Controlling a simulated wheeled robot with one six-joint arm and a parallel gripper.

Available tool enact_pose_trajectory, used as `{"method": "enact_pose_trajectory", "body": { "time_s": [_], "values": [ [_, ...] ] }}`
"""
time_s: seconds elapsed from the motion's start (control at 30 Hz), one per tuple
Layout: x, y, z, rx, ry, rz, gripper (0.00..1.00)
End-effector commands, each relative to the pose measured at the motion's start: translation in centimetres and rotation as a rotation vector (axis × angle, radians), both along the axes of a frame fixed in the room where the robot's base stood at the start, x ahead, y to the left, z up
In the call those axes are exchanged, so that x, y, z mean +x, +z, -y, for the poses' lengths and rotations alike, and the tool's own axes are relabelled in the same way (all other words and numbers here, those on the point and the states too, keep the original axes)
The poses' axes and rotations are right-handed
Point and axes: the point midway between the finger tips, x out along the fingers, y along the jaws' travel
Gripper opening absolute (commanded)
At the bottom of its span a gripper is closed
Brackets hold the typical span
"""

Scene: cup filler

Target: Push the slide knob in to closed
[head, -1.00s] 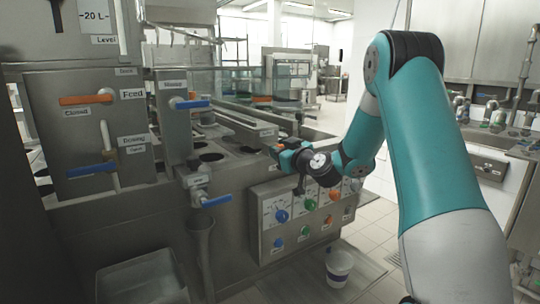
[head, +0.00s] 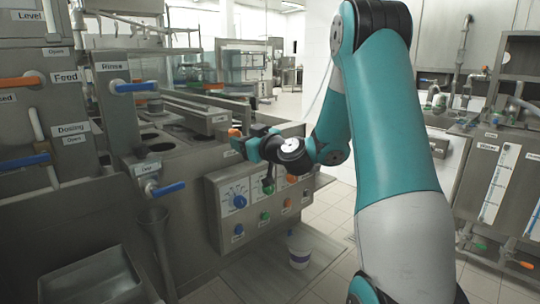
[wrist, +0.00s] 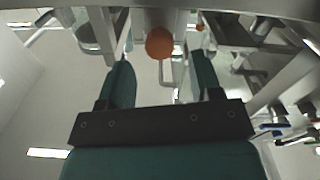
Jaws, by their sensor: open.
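The slide knob, a round orange ball (wrist: 160,43), shows at the top middle of the wrist view, between and just beyond my fingertips. An orange spot at my gripper's tip in the head view (head: 234,132) appears to be this knob. My gripper (wrist: 160,68) is open with its two teal fingers apart, and nothing is held between them. In the head view my gripper (head: 246,142) is above the control panel at the edge of the machine. I cannot tell whether a fingertip touches the knob. The slide itself is mostly hidden.
Below my gripper is a control panel (head: 222,200) with blue, green and orange knobs. A blue-handled valve (head: 168,188) sticks out at left. A white cup (head: 299,250) stands on the floor plate. Metal rails (head: 195,112) run behind. Tiled floor at right is free.

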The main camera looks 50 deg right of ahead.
Motion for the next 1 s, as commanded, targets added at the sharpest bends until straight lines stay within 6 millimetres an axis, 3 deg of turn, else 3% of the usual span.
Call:
{"method": "enact_pose_trajectory", "body": {
  "time_s": [0.2, 0.4, 0.6, 1.0],
  "values": [
    [-5.9, -0.6, -0.1, 0.001, -0.007, 0.002, 0.59],
    [-9.9, -0.5, -0.4, -0.005, -0.004, 0.005, 0.59],
    [-11.5, -0.2, -0.6, -0.003, 0.000, 0.003, 0.59],
    [-11.8, 0.0, -0.6, 0.000, 0.001, 0.001, 0.59]
  ]
}}
